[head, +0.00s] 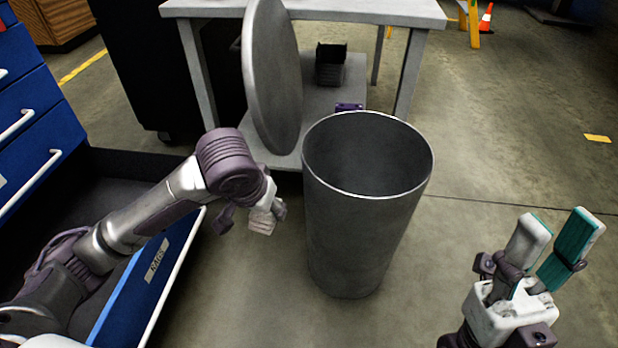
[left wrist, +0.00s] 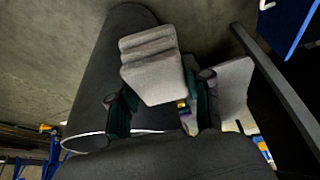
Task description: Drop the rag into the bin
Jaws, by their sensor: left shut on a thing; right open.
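The rag (head: 261,221) is a small pale grey folded cloth. My left gripper (head: 256,212) is shut on it, to the left of the bin and apart from it in the head view. My right gripper (head: 553,252) is open and empty, to the right of the bin.
An open blue drawer (head: 150,275) labelled RAGS lies under my left arm. A grey disc (head: 272,75) stands on edge behind the bin, by a grey table (head: 310,9) with a black holder (head: 330,65) on its lower shelf. The floor right of the bin is clear.

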